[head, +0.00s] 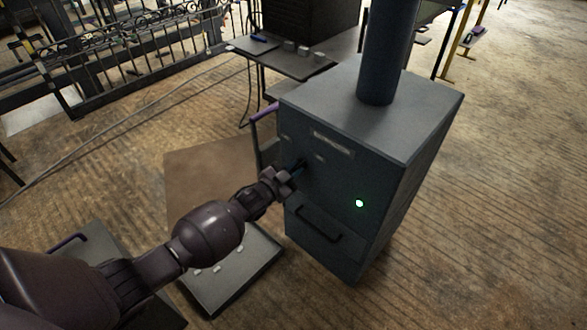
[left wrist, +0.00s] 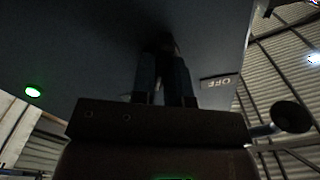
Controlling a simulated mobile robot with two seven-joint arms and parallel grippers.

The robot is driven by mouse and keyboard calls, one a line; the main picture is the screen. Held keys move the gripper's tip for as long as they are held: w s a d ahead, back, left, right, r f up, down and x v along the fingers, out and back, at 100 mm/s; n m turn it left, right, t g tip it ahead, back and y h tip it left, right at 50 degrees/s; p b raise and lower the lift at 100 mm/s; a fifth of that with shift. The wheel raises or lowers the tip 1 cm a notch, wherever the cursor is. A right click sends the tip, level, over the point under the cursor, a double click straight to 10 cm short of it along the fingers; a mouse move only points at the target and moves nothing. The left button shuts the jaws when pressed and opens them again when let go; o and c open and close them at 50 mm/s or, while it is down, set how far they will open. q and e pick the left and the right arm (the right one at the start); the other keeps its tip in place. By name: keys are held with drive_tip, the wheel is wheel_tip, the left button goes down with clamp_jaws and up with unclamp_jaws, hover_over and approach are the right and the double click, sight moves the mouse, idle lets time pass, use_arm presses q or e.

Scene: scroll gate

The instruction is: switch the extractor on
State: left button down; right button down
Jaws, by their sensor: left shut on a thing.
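The extractor (head: 400,130) is a dark blue-grey cabinet with a round duct on top. Its front panel carries a green lamp (head: 359,203), which is lit; the lamp also glows in the left wrist view (left wrist: 33,91). My left gripper (head: 296,169) is at the front panel, left of the lamp. In the left wrist view its fingers (left wrist: 163,75) are shut on a dark switch knob (left wrist: 160,42), mostly hidden in shadow. An "OFF" label (left wrist: 219,82) shows upside down beside the fingers. The knob's exact angle cannot be told. My right gripper is not in view.
A drawer handle (head: 318,224) sticks out low on the cabinet front. A grey tray (head: 240,270) with small pieces lies on the floor beneath my left arm. A bench (head: 285,62) stands behind the cabinet, and ornate iron gates (head: 150,45) stand at the back left.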

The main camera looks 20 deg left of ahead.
use_arm(q)
drive_tip(key=shift+f+m, duration=0.1)
drive_tip(key=shift+m, duration=1)
drive_tip(key=c, duration=1.1)
unclamp_jaws()
